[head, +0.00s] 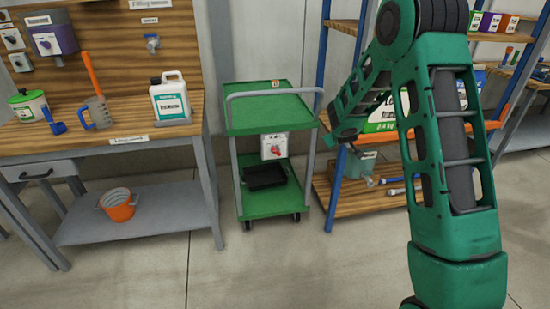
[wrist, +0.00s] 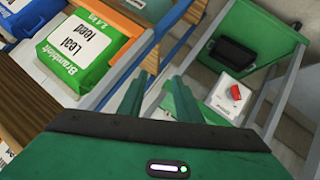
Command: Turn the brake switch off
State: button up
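A white switch box (head: 274,141) with a red rotary knob (head: 273,149) is mounted on the green trolley, below its top shelf. In the wrist view the white box (wrist: 222,101) and its red knob (wrist: 235,92) show right of my fingers; the knob lies slanted across the box face. Any marking of its off position is too small to read. My gripper (wrist: 161,85) is open, its two green fingers apart with nothing between them. It is apart from the knob. In the head view my arm's far end is right of the trolley, and the fingers cannot be made out.
The green trolley (head: 270,113) has a grey handle and a black tray (head: 264,178) on its lower shelf. A shelf rack with blue posts (head: 323,60) and a green feed bag (wrist: 75,50) stands close on its right. A workbench (head: 100,139) stands left. Floor in front is clear.

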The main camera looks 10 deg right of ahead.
jog(key=w+a+f+n+t+y, duration=0.2)
jog(key=w+a+f+n+t, duration=0.15)
jog(key=w+a+f, duration=0.55)
jog(key=n+t+y, duration=0.3)
jog(key=t, duration=0.1)
send_near(275, 153)
jog(key=w, duration=0.8)
jog(key=shift+w+d+f, duration=0.1)
jog(key=shift+w+d, duration=0.05)
jog(key=shift+w, duration=0.15)
jog(key=shift+c, duration=0.5)
grip_shut()
jog(key=shift+a, duration=0.25)
jog(key=shift+d, duration=0.15)
